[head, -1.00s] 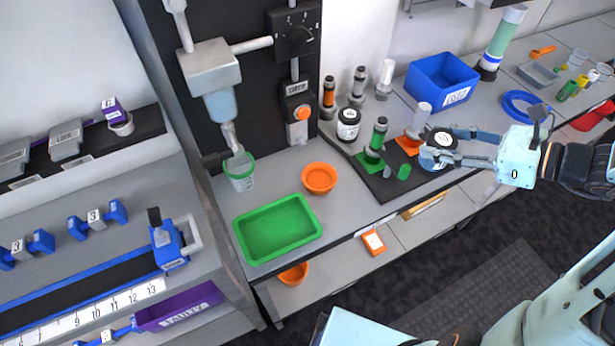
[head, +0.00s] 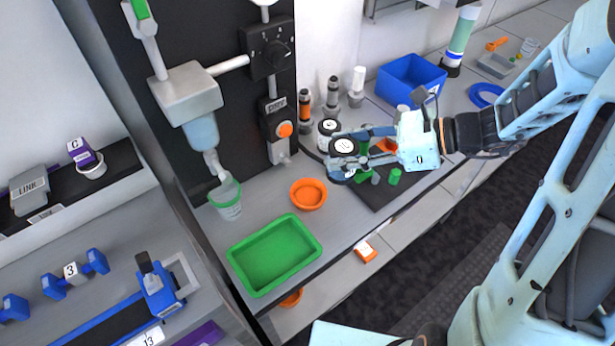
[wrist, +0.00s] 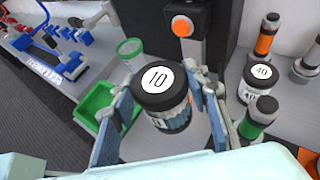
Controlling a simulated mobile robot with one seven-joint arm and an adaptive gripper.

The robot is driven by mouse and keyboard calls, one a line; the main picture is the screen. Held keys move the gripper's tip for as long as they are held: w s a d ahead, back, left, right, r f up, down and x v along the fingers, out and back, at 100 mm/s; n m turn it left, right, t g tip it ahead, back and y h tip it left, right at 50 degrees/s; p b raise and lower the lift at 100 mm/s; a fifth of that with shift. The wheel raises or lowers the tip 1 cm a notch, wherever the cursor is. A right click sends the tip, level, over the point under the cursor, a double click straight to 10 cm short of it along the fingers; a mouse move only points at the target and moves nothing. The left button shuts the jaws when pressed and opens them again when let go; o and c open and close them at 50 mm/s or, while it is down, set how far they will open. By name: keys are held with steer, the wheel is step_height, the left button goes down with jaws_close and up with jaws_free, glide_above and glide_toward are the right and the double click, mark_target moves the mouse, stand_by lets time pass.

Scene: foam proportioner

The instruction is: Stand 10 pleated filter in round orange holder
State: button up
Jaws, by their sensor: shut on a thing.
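The 10 pleated filter has a black lid with a white round label reading 10 and a blue pleated body; it shows in the wrist view (wrist: 167,85) and the head view (head: 344,146). My gripper (head: 342,150) is shut on it, a finger on each side, and holds it roughly upright with the lid up. The round orange holder (head: 309,194) is a shallow bowl-like ring on the bench, apart from the filter and to its lower left in the head view. In the wrist view I cannot make out the holder.
A similar black-lidded filter (wrist: 261,80) stands behind, near a green-banded cylinder (wrist: 255,118). A green tray (head: 233,254) lies left of the holder, with a green-rimmed beaker (head: 228,203) behind. An orange-button unit (head: 280,135) stands on the wall side. A blue bin (head: 410,78) is farther right.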

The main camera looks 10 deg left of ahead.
steer(key=a+f, duration=0.2)
steer(key=f, duration=0.1)
steer(key=a+f, duration=0.2)
steer(key=f, duration=0.1)
steer(key=a+f, duration=0.3)
steer(key=shift+s+f, duration=0.1)
steer(key=shift+f, duration=0.35)
steer(key=shift+f+b, duration=0.35)
steer(key=shift+b, duration=0.15)
steer(key=o, duration=1.2)
